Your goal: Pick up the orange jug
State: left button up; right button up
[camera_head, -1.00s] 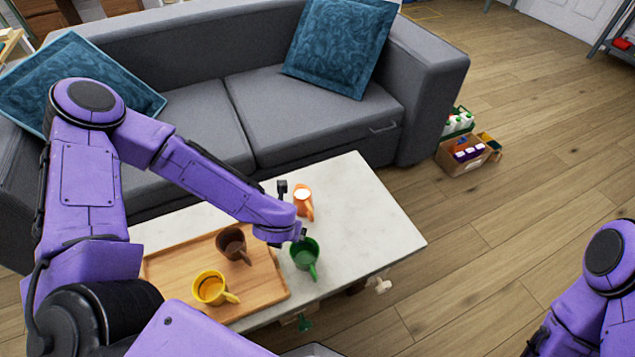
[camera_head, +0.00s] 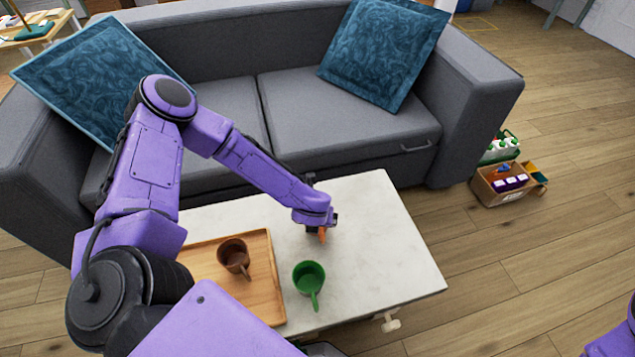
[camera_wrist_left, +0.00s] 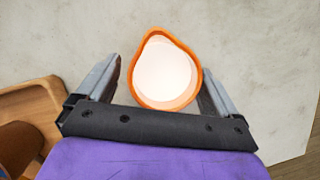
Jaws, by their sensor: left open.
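The orange jug (camera_wrist_left: 166,70) stands upright on the white marble-look table. In the left wrist view I look down into its pale inside, with its orange rim and a spout at the top left. In the head view only a small orange part of it (camera_head: 322,235) shows below my left gripper (camera_head: 320,228), which hides the rest. My left gripper also shows in the left wrist view (camera_wrist_left: 158,85). It is open, with one finger on each side of the jug. I cannot tell whether the fingers touch it. My right gripper is not in view.
A green jug (camera_head: 309,275) stands on the table (camera_head: 385,230) close in front of the orange one. A wooden tray (camera_head: 262,260) holding a brown jug (camera_head: 234,257) lies to the left. A grey sofa (camera_head: 320,120) runs behind the table. The table's right part is clear.

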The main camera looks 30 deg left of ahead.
pick_arm(q)
jog(key=shift+w+f, duration=0.1)
jog(key=shift+f, duration=0.2)
jog(key=shift+r, duration=0.1)
jog(key=c, duration=1.4)
jog(key=shift+r, duration=0.1)
